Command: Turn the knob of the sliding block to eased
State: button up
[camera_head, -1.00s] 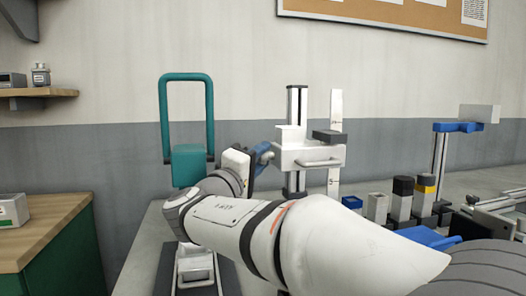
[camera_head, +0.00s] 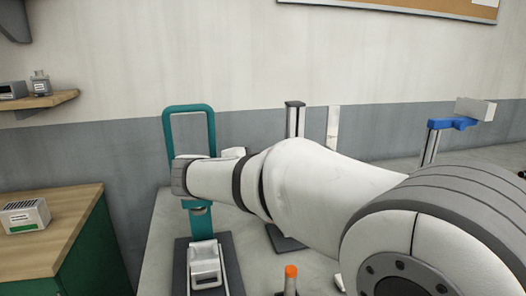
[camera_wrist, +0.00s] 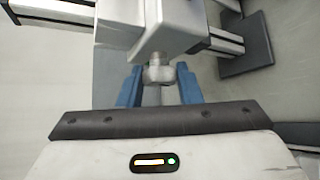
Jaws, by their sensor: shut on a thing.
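In the wrist view, the sliding block (camera_wrist: 175,27) is a pale white-grey body on a rail at the top. A small light-grey round knob (camera_wrist: 160,73) sticks out of it toward me. My gripper (camera_wrist: 158,82) has its blue fingers on both sides of the knob and is shut on it. In the head view, my arm hides the gripper, the knob and most of the block. Only the upper part of the dark-capped upright column (camera_head: 294,120) shows above my arm. I cannot read any marking for the knob's setting.
A teal frame (camera_head: 188,110) stands left of the column, partly behind my wrist. A white fixture (camera_head: 205,265) on a dark base lies at the front left. An orange-topped post (camera_head: 290,275) stands under my arm. A blue-armed stand (camera_head: 452,124) is at right.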

jog(key=g+p, duration=0.1)
jog(key=p, duration=0.2)
jog(key=n+g+p, duration=0.1)
jog(key=p, duration=0.2)
jog(key=shift+w+a+r, duration=0.1)
jog(key=shift+r, duration=0.3)
jog(key=shift+f+n+g+p, duration=0.15)
jog(key=shift+n+g+p, duration=0.15)
jog(key=shift+g+p, duration=0.1)
jog(key=o, duration=1)
jog(key=shift+c, duration=0.2)
jog(key=shift+f, duration=0.1)
jog(key=shift+a, duration=0.1)
jog(key=v, duration=0.7)
jog(key=shift+s+r, duration=0.25)
